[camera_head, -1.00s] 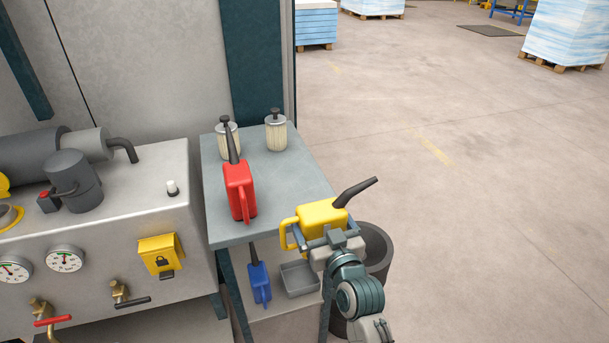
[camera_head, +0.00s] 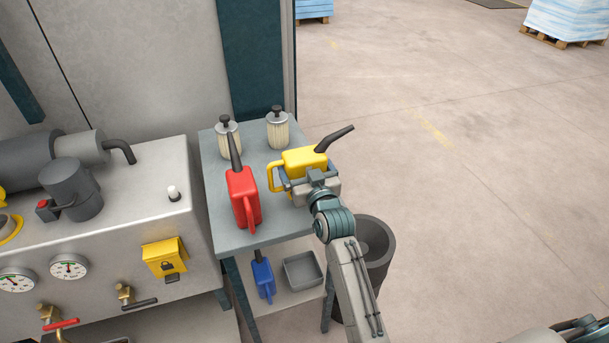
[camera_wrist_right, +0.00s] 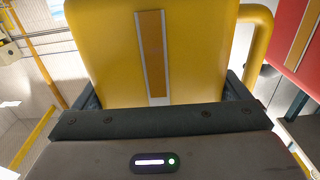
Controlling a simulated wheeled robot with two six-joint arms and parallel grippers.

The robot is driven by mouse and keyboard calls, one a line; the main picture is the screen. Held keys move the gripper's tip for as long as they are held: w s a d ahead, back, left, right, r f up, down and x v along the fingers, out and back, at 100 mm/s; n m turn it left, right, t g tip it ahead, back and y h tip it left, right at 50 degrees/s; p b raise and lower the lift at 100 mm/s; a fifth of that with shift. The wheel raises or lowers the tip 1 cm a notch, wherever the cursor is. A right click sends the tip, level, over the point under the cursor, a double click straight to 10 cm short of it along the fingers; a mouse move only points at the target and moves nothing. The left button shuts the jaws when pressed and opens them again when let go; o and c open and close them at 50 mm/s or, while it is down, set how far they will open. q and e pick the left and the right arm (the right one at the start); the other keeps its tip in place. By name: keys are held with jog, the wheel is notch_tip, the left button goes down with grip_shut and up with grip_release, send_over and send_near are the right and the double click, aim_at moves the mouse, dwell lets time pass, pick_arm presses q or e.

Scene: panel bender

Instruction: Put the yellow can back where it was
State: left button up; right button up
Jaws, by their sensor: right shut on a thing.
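The yellow can (camera_head: 304,160) has a dark spout pointing up to the right and a handle on its left. My right gripper (camera_head: 308,180) is shut on it, over the right part of the grey table top (camera_head: 272,232). In the right wrist view the yellow can (camera_wrist_right: 190,50) fills the space between the fingers of my right gripper (camera_wrist_right: 160,100). I cannot tell whether the can touches the table. The red can (camera_head: 243,200) stands upright just left of it and also shows at the right edge of the wrist view (camera_wrist_right: 297,40). My left gripper is not in view.
Two pale filter canisters (camera_head: 229,138) (camera_head: 278,130) stand at the table's back. A blue can (camera_head: 263,280) and a grey tray (camera_head: 303,270) are on the lower shelf. A dark bin (camera_head: 375,262) stands right of the table. The machine bench (camera_head: 120,225) is at left.

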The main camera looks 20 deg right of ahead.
notch_tip(320, 180, down, 3)
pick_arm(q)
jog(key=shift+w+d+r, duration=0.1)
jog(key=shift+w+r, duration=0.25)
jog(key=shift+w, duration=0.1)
pick_arm(e)
jog(key=shift+f, duration=0.15)
jog(key=o, duration=0.9)
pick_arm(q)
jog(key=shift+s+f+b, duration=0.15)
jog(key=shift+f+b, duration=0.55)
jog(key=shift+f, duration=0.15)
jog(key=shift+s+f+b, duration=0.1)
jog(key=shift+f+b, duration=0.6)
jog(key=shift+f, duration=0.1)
pick_arm(e)
jog(key=s, duration=1.2)
jog(key=shift+d, duration=0.15)
